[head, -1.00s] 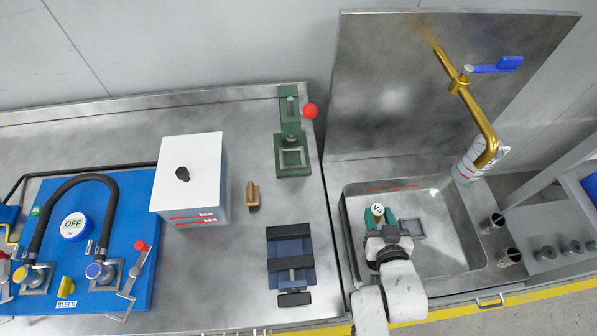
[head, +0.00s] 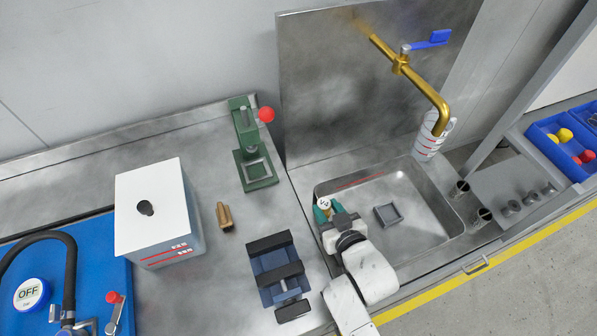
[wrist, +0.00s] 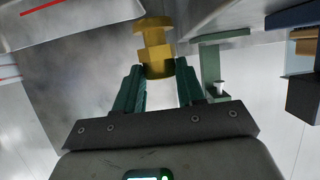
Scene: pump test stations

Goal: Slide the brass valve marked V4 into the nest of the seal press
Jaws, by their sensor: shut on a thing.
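The brass valve (wrist: 155,48) is held upright between the green fingers of my gripper (wrist: 158,75) in the wrist view. In the head view its round white cap marked V4 (head: 321,204) shows just above my gripper (head: 326,212), over the left side of the sink. My gripper is shut on the valve. The green seal press (head: 247,130) with its red knob stands on the bench, up and left of my gripper. Its square nest (head: 258,172) is at its foot and looks empty. Part of the green press (wrist: 211,68) also shows in the wrist view.
The sink (head: 430,235) holds a small grey square tray (head: 388,215). A brass tap (head: 420,85) reaches over its back right. A blue-black vise-like fixture (head: 275,268), a small brown piece (head: 224,216) and a white box (head: 155,205) stand on the bench left of the sink.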

